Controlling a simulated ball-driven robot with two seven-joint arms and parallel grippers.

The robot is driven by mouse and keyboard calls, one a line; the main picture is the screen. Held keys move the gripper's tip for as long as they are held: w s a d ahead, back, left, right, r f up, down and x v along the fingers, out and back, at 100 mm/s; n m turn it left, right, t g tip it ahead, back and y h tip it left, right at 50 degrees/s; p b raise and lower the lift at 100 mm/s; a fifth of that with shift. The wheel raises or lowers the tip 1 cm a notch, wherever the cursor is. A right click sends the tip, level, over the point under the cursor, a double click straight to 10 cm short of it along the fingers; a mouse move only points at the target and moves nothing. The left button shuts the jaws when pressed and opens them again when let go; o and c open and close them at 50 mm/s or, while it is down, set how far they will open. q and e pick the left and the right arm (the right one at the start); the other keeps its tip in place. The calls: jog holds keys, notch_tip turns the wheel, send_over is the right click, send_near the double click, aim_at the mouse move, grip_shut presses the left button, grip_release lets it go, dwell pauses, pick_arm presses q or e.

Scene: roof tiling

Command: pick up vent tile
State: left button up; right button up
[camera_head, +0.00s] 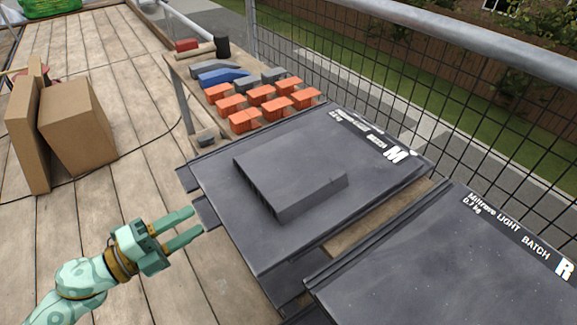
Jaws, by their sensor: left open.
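The vent tile (225,193) is a dark grey flat tile with a raised, slotted box-shaped hood (290,178) in its middle. It lies on top of a stack of dark tiles, with a white letter M and label print along its far right edge. My left gripper (196,220) is open and empty, just left of the tile's left edge, its two green fingers pointing toward the stack. A gap seems to remain between fingertips and tile, though the exact depth is hard to tell. My right gripper is not in view.
A second dark tile (440,270) marked R lies at the lower right. Behind the stack, a bench holds orange blocks (262,95), grey and blue pieces, and a mallet (222,46). A mesh guard rail stands right. Cardboard boxes (75,128) stand left on the plank deck.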

aim_at(227, 202)
pick_arm(q)
jog(key=b+x, duration=0.1)
jog(key=x, duration=0.8)
jog(key=shift+r+b, duration=0.1)
jog(key=shift+b, duration=0.2)
jog(key=shift+c, duration=0.4)
grip_shut()
dwell(0.5)
